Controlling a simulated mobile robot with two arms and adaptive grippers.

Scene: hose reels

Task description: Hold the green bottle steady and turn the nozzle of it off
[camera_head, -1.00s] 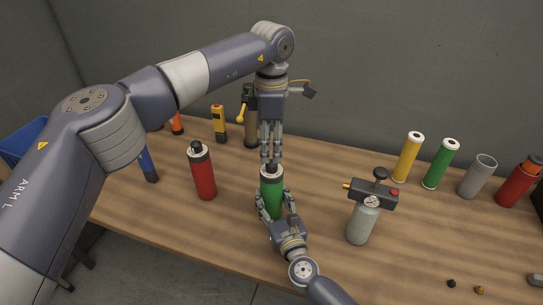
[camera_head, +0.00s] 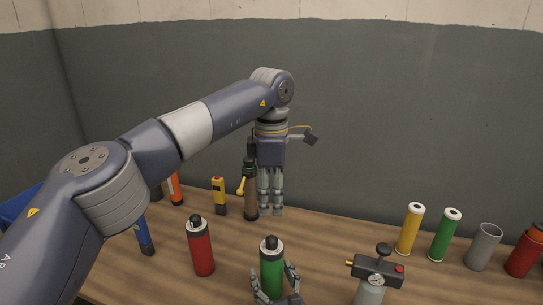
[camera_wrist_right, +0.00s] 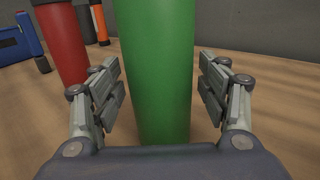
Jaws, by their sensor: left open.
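The green bottle (camera_head: 272,274) stands upright on the table, with a black nozzle (camera_head: 271,243) on top. My left gripper (camera_head: 270,213) points down above and slightly behind the nozzle in the head view, open and empty, apart from it. My right gripper (camera_head: 276,272) is low at the bottle, with a finger on each side. In the right wrist view the green bottle (camera_wrist_right: 166,70) stands between the fingers of my right gripper (camera_wrist_right: 163,85), with a gap on both sides, so it is open. The bottle's base is hidden in the head view.
A red bottle (camera_head: 200,250) stands left of the green one. A grey canister with a gauge head (camera_head: 376,267) stands to the right. Yellow (camera_head: 409,232) and green (camera_head: 444,238) cylinders and a grey cup (camera_head: 484,248) stand further right. A yellow tool (camera_head: 219,196) stands behind.

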